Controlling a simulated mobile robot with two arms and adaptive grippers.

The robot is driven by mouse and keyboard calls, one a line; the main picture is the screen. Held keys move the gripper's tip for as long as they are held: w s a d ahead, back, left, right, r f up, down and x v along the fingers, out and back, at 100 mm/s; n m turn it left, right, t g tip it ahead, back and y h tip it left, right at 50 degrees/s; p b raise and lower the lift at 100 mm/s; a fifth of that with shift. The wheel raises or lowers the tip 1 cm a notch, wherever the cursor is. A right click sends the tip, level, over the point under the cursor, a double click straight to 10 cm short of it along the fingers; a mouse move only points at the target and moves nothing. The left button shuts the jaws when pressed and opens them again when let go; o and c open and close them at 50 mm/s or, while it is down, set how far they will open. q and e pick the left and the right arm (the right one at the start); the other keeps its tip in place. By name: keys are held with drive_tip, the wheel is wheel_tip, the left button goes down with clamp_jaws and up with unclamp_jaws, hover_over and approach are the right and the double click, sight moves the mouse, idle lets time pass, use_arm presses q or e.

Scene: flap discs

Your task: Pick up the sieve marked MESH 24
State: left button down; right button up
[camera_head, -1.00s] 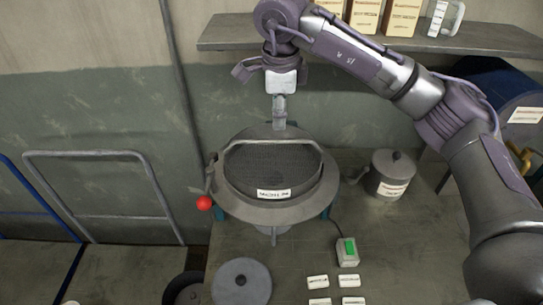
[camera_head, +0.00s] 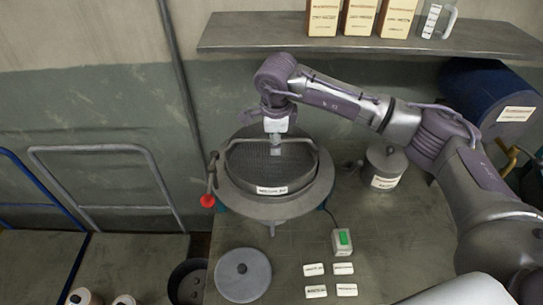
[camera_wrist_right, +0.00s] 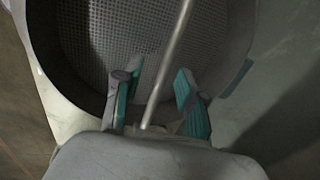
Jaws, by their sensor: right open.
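The sieve (camera_head: 240,165) is a round dark pan with a mesh floor. It sits on a grey round stand, with a white label (camera_head: 271,190) on its front whose print is too small to read surely. My right gripper (camera_head: 276,150) is over the sieve, pointing down. In the right wrist view, the gripper (camera_wrist_right: 158,95) is open. A thin metal bar (camera_wrist_right: 170,60) runs between its fingers, over the sieve's mesh (camera_wrist_right: 110,35). Whether a finger touches the bar is unclear. My left gripper is not in view.
The grey stand (camera_head: 308,205) has a red ball knob (camera_head: 207,200) at left. A lidded pot (camera_head: 384,165) stands right. A green-button switch box (camera_head: 342,242), several small labels and a grey disc (camera_head: 242,275) lie in front. A shelf (camera_head: 270,34) hangs behind.

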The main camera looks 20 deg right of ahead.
clamp_jaws()
drive_tip(key=shift+r, duration=0.1)
drive_tip(key=shift+w+r+b, duration=0.1)
drive_tip(key=shift+r+b, duration=0.25)
drive_tip(key=shift+b, duration=0.05)
drive_tip(key=r+b, duration=0.2)
drive_tip(key=r, duration=0.1)
drive_tip(key=shift+s+d+r+b, duration=0.2)
drive_tip(key=shift+s+d+b, duration=0.1)
drive_tip(key=shift+s+b, duration=0.1)
drive_tip(key=s+d+r+b, duration=0.4)
drive_tip(key=s+d+r, duration=0.2)
drive_tip(key=s, duration=0.2)
drive_tip(key=shift+s+d+r, duration=0.3)
drive_tip(key=shift+r, duration=0.1)
